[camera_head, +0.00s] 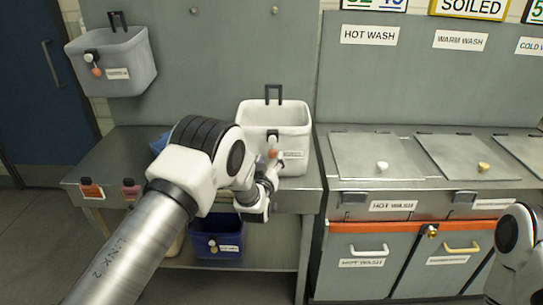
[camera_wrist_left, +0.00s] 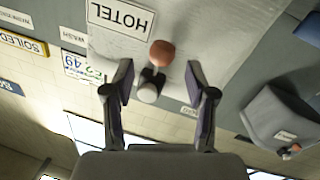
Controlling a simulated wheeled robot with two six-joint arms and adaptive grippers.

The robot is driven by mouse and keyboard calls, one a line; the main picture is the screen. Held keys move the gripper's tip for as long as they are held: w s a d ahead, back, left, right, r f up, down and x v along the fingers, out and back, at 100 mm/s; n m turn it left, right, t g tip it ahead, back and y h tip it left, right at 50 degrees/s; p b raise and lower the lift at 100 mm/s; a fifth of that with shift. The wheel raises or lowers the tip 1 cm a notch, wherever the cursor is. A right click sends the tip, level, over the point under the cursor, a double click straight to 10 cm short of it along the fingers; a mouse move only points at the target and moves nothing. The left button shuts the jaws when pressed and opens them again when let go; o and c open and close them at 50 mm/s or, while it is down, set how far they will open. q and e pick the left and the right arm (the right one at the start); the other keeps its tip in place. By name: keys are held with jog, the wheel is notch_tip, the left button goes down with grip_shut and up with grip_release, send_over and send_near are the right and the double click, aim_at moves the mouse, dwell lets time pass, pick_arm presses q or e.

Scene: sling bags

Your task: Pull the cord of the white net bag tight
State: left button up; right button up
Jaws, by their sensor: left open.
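The white net bag (camera_head: 246,132) hangs open-topped from a dark hook at the back of the steel counter. A reddish-brown bead (camera_head: 272,153) hangs at its front below a black-and-white cord stop (camera_head: 272,136). My left gripper (camera_head: 273,168) is close in front of the bag, just below the bead. In the left wrist view the picture is upside down; the open fingers (camera_wrist_left: 158,72) stand on either side of the bead (camera_wrist_left: 162,53) and cord stop (camera_wrist_left: 148,92), with gaps on both sides. The bag's label (camera_wrist_left: 121,18) reads HOTEL. My right gripper is out of view.
A grey bag (camera_head: 122,66) hangs at the upper left with a similar bead. A blue bin (camera_head: 215,243) sits on the shelf below. Orange and pink tagged items (camera_head: 91,188) are at the counter's left front. Lidded wash bins (camera_head: 375,157) stand to the right.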

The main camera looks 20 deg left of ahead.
aim_at(271, 156)
pick_arm(q)
jog(key=w, duration=0.3)
jog(key=shift+a+f, duration=0.25)
jog(key=shift+r, duration=0.1)
grip_shut()
notch_tip(271, 156, down, 7)
jog(key=b, duration=0.6)
grip_release()
